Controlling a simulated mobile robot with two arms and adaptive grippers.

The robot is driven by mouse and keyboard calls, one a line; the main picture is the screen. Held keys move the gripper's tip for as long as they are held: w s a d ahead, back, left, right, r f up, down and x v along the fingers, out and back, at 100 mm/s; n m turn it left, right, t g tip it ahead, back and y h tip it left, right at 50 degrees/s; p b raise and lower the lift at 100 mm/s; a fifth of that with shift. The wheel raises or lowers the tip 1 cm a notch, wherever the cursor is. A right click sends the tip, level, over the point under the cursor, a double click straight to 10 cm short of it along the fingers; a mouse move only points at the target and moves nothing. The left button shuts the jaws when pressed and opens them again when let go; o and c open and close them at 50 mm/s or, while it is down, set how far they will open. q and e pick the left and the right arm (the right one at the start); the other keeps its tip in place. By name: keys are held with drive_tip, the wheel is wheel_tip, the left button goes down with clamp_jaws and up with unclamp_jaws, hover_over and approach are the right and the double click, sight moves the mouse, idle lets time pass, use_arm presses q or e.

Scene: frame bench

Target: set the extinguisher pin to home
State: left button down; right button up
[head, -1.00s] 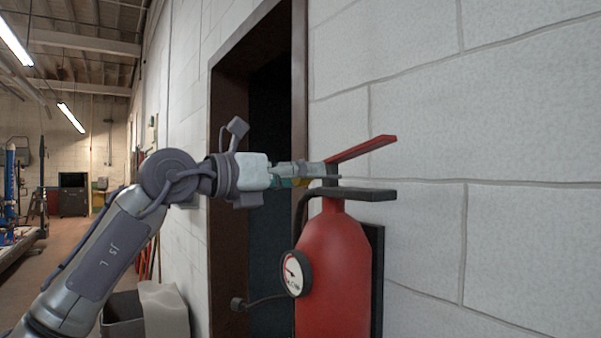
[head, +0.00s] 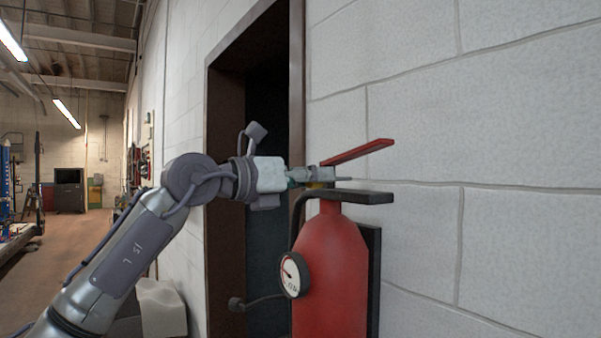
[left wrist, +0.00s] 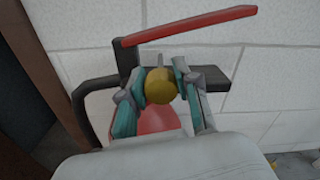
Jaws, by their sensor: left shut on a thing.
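The red fire extinguisher (head: 330,265) hangs upright on the wall, with a red upper lever (head: 360,151) and a dark lower handle (head: 365,197). My left gripper (head: 318,176) is at the valve head between lever and handle. In the left wrist view its fingers (left wrist: 163,82) are closed on both sides of the yellow, rounded extinguisher pin (left wrist: 160,88). A sliver of the yellow pin (head: 315,185) shows under the fingers in the head view. The fingers and the pin's own head hide where its shaft meets the valve, so I cannot tell how deep it sits. My right gripper is not in view.
A dark doorway (head: 267,170) opens behind my left arm. White block wall (head: 480,130) lies close behind the extinguisher. The floor at far left is open.

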use_arm(q)
drive_tip(key=shift+r, duration=0.15)
drive_tip(key=c, duration=1.2)
unclamp_jaws()
drive_tip(key=shift+o, duration=1.4)
drive_tip(key=shift+d, duration=0.1)
drive_tip(key=shift+o, duration=0.5)
drive_tip(key=shift+w+d, duration=0.15)
drive_tip(key=shift+s+a, duration=0.2)
drive_tip(key=shift+a, duration=0.15)
drive_tip(key=v, duration=1.1)
drive_tip(key=shift+s+a, duration=0.1)
